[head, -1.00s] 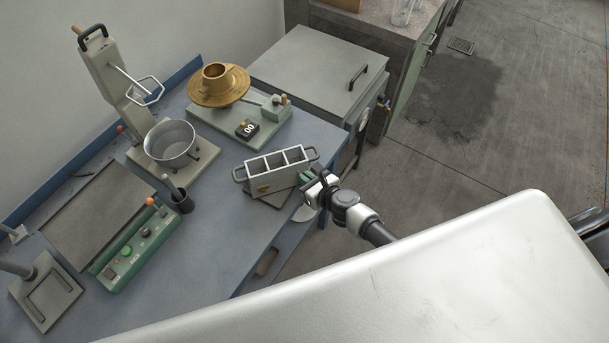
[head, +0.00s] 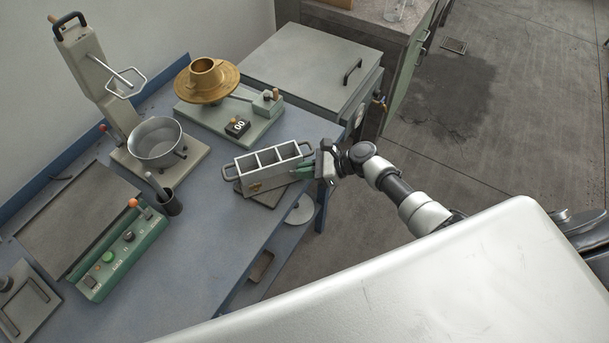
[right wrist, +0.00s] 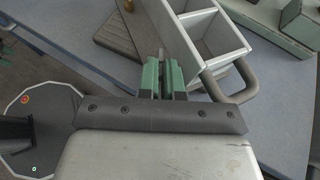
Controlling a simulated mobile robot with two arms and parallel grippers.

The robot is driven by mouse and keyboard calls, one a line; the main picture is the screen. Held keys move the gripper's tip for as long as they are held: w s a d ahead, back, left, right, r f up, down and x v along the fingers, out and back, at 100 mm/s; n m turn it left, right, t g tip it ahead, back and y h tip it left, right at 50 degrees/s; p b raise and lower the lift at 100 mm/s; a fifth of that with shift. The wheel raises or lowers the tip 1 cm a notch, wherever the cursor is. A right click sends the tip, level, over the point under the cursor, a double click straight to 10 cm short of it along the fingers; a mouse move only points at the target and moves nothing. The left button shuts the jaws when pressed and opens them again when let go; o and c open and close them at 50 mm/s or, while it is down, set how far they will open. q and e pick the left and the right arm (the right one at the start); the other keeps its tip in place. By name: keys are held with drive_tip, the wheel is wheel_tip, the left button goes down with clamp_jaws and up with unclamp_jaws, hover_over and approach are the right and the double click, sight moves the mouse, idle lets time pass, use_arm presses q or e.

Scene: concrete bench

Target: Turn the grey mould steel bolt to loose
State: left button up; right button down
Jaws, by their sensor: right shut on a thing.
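The grey mould (head: 268,168), an open-topped block with three square compartments and a loop handle at each end, sits on a dark base plate on the blue bench. My right gripper (head: 303,172) is at its right end, low by the near side, below the handle. In the right wrist view the two green fingers (right wrist: 163,76) are close together beside the mould's grey wall (right wrist: 172,40), shut on the bolt. My left gripper is in neither view.
A brass bowl-like part (head: 207,80) on a green stand, a metal pan (head: 157,142), a dark cup (head: 170,204) and a green control box (head: 125,255) stand on the bench (head: 215,245). A grey cabinet (head: 310,65) stands behind. The bench front edge lies below the gripper.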

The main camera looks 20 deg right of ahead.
drive_tip(key=shift+n+g, duration=0.4)
drive_tip(key=shift+b, duration=0.3)
drive_tip(key=shift+w, duration=0.1)
drive_tip(key=c, duration=1.3)
unclamp_jaws()
drive_tip(key=shift+r, duration=0.1)
